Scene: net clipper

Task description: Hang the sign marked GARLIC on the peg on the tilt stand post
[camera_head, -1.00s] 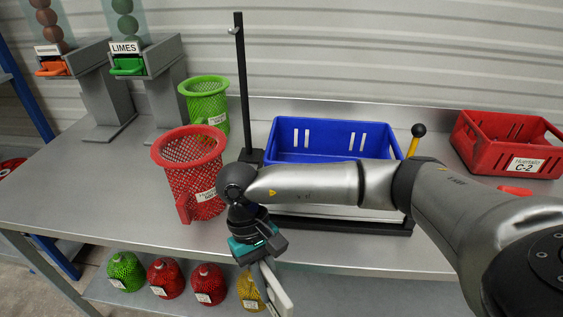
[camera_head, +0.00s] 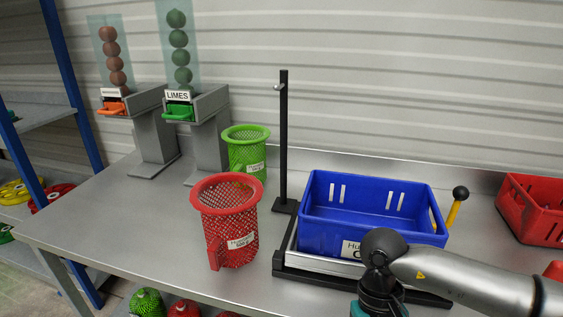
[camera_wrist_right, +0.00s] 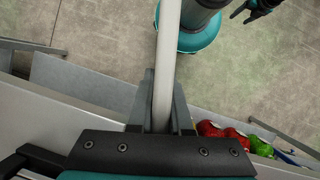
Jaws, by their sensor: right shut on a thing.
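The tilt stand post (camera_head: 284,140) is black and upright behind the left side of the blue crate, with a small peg (camera_head: 278,87) near its top. In the right wrist view, my right gripper (camera_wrist_right: 163,105) is shut on a thin pale plate (camera_wrist_right: 166,50), seen edge-on. Its face is hidden, so I cannot read GARLIC. In the head view only my right wrist shows at the bottom edge; the fingers and plate are out of frame. A small dark gripper, apparently my left (camera_wrist_right: 248,12), shows at the wrist view's top right; its opening is unclear.
The blue crate (camera_head: 372,232) sits on the stand beside the post. A red mesh basket (camera_head: 228,225) and a green one (camera_head: 247,155) stand left of the post. Two dispensers, one marked LIMES (camera_head: 178,96), are further left. A yellow lever (camera_head: 453,212) with a black knob rises right of the crate.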

